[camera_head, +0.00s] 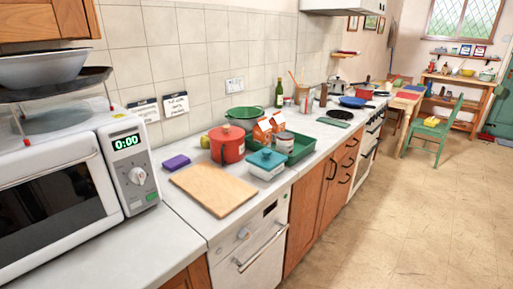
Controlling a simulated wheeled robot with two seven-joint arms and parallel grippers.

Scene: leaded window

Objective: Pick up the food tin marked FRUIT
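No label reading FRUIT is legible in the head view. A small tin-like cylinder (284,141) with a reddish band stands at the green tray on the counter; its marking is too small to read. On the far wall shelf, a blue box or tin (465,49) and a red one (479,50) stand side by side, also unreadable. Neither of my grippers is in view.
The near counter holds a microwave (70,185), a wooden board (213,190), a red pot (227,145), a blue-lidded container (266,164), orange cartons (262,131) and a green tray (303,148). A green chair (433,133) stands farther off. The floor (400,220) at right is clear.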

